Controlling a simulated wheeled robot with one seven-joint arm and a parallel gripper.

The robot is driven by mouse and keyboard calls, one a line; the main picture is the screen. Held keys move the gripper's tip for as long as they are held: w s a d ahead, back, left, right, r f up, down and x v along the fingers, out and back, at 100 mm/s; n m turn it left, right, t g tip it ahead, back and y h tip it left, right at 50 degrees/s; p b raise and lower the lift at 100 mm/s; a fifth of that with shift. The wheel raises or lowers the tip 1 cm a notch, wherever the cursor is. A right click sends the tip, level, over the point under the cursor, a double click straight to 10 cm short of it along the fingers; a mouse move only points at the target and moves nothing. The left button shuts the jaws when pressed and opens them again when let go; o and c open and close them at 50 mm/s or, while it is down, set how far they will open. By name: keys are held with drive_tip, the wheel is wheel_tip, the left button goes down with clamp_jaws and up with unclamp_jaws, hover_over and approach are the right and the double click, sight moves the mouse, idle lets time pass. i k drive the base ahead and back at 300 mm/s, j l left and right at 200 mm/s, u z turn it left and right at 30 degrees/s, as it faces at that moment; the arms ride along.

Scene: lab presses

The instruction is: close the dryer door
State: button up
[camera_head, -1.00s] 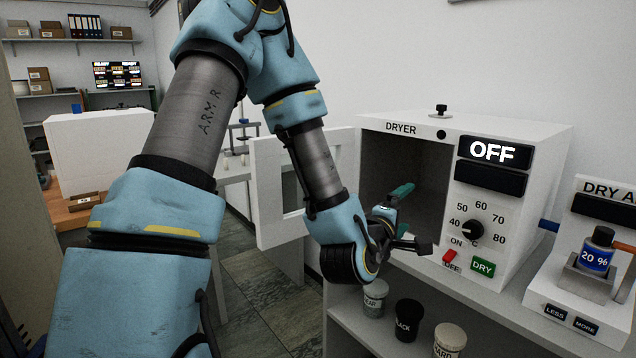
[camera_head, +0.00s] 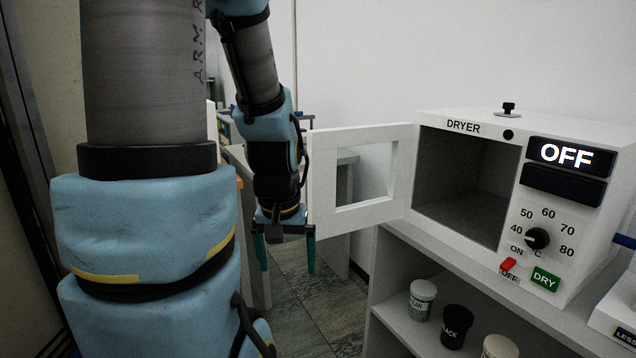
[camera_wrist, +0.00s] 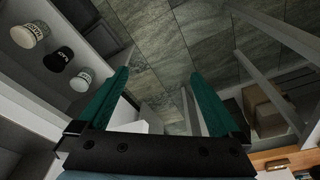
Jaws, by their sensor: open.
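The white dryer (camera_head: 461,127) stands on a shelf unit at the right in the head view, its display reading OFF. Its chamber (camera_head: 465,185) is open and looks empty. The white dryer door (camera_head: 338,212), a frame with a window, is swung wide open to the left of the chamber. My gripper (camera_head: 287,262) points down just left of the door's free edge, apart or nearly so; I cannot tell whether it touches. In the wrist view my gripper (camera_wrist: 158,92) has its two green fingers wide apart with nothing between them.
Several labelled jars stand on the shelf below the dryer, including a black one (camera_head: 456,326). The red switch (camera_head: 508,265) and green DRY button (camera_head: 545,279) are on the dryer's front. Tiled floor (camera_wrist: 165,50) lies open under my gripper. A table stands behind the door.

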sight(329, 221)
drive_tip(key=i+l+u, duration=0.15)
drive_tip(key=u, duration=0.25)
drive_tip(key=i+l+u, duration=0.15)
drive_tip(key=l+u, duration=0.25)
drive_tip(key=i+l+u, duration=0.1)
drive_tip(key=u, duration=0.3)
drive_tip(key=k+l, duration=0.05)
drive_tip(key=l, duration=0.05)
